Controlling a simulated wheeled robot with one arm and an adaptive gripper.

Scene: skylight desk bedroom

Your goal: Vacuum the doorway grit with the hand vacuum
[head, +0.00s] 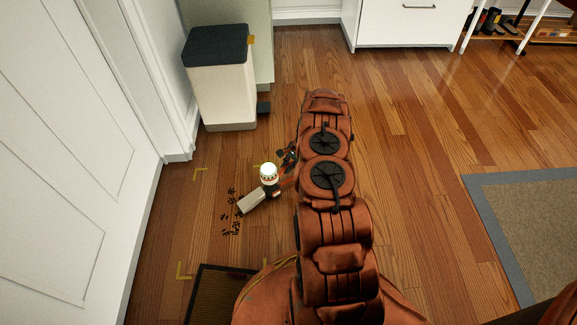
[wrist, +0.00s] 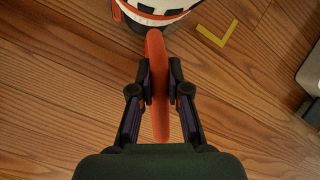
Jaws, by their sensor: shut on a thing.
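The hand vacuum (head: 268,178) has a white and dark body with a pale flat nozzle (head: 252,201) that points down and left to the floor. In the wrist view its orange handle (wrist: 159,90) lies between my fingers, and part of its white and black body (wrist: 155,8) shows at the top edge. My gripper (head: 289,158) is shut on this handle. In the wrist view my gripper (wrist: 160,82) has a finger on each side of it. Dark grit (head: 232,199) lies scattered on the wood floor just left of the nozzle, with more crumbs (head: 232,226) below it.
Yellow corner marks (head: 199,173) frame the grit area. A white door (head: 75,140) stands at the left. A dark mat (head: 222,297) lies below the grit. A cream bin with a dark lid (head: 220,85) stands behind. A grey-bordered rug (head: 530,220) lies at right.

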